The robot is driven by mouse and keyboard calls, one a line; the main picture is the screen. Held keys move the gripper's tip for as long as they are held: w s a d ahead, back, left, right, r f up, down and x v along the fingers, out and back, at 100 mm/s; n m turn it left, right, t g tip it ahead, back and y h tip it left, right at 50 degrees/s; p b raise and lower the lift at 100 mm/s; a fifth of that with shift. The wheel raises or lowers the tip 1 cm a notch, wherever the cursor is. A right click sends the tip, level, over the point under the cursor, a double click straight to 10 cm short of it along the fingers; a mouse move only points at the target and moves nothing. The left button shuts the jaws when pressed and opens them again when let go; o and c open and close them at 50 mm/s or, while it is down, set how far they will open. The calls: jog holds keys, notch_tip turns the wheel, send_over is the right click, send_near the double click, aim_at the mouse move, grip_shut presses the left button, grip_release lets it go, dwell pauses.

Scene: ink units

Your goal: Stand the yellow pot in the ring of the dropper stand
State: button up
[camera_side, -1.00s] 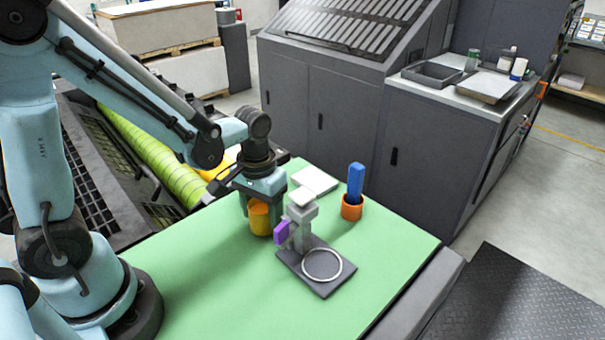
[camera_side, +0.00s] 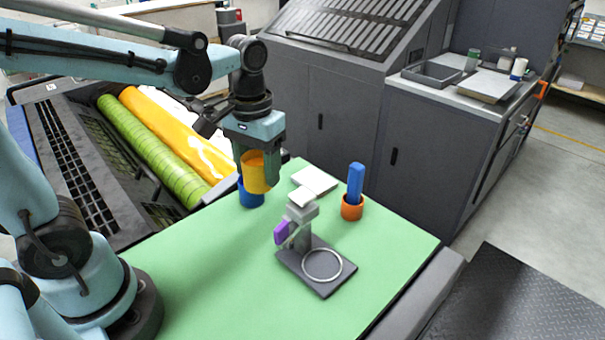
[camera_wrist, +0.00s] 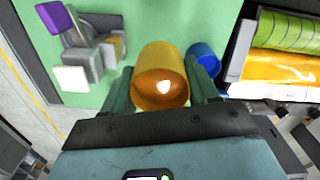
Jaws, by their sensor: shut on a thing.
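My gripper (camera_side: 258,168) is shut on the yellow pot (camera_side: 253,180) and holds it upright above the mat, beside the dropper stand. The pot's open mouth faces the wrist camera, and the pot (camera_wrist: 160,72) sits between both fingers there. The dropper stand (camera_side: 302,228) has a grey column, a purple part (camera_side: 282,232) and a dark base. Its pale ring (camera_side: 340,271) lies on the base at the front right and is empty. The stand also shows at the upper left in the wrist view (camera_wrist: 95,55). The ring cannot be made out there.
A blue pot (camera_side: 250,198) stands on the green mat (camera_side: 200,270) just behind and below the held pot. An orange pot (camera_side: 352,210) with a blue upright piece (camera_side: 355,180) stands behind the stand. A white pad (camera_side: 315,179) lies nearby. The mat's front left is clear.

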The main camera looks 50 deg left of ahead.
notch_tip(320, 180, up, 6)
jog(key=shift+f, duration=0.1)
jog(key=s+d+m, duration=0.4)
jog(key=d+m, duration=0.7)
jog(key=s+d+m, duration=0.5)
jog(key=d+m, duration=0.6)
jog(key=d, duration=0.1)
send_over(326, 269)
notch_tip(326, 269, down, 12)
jog(key=shift+r, duration=0.1)
jog(key=shift+f, duration=2.05)
jog(key=shift+f, duration=0.15)
jog(key=o, duration=1.5)
